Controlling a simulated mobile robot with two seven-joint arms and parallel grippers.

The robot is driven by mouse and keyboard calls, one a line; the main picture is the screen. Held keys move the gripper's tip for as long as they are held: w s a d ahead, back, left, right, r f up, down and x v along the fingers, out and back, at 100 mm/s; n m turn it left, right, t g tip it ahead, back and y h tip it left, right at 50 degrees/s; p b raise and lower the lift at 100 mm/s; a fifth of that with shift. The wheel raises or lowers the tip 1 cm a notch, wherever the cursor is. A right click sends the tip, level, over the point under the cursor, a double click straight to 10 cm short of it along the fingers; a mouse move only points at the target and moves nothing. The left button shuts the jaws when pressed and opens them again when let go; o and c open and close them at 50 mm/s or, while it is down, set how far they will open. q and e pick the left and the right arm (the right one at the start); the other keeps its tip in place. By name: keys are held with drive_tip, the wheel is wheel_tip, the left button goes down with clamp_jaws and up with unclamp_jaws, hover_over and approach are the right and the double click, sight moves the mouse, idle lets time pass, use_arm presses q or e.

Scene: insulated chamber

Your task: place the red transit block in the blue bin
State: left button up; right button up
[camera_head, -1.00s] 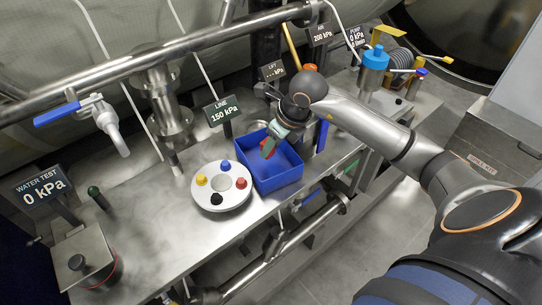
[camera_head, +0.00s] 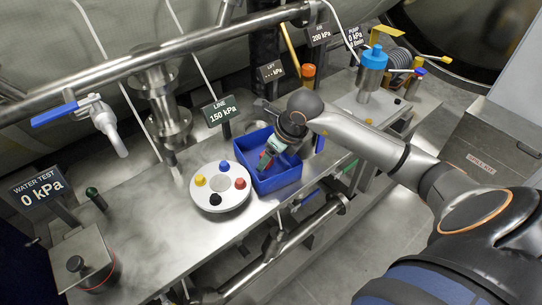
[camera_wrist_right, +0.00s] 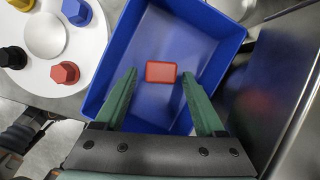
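The blue bin (camera_head: 283,181) stands on the metal bench, and its rim and inner walls show in the right wrist view (camera_wrist_right: 217,22). The red transit block (camera_wrist_right: 161,72) is inside the bin outline, between my fingertips, with a gap on each side. I cannot tell whether it rests on the bin floor. In the head view only a small part of the block (camera_head: 264,161) shows by the fingers. My right gripper (camera_wrist_right: 160,75) is open, its green fingers reaching into the bin; in the head view it is also over the bin (camera_head: 266,162). My left gripper is not in view.
A white round tray (camera_head: 232,202) with blue, yellow, red and black knobs stands just left of the bin. The LINE gauge sign (camera_head: 222,111) is behind it. A blue-topped cylinder (camera_head: 373,68) stands at the back right. Pipes run above the bench.

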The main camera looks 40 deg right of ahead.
drive_tip(key=shift+r, duration=0.2)
drive_tip(key=v, duration=1.2)
drive_tip(key=shift+p, duration=0.3)
drive_tip(key=shift+f, duration=0.1)
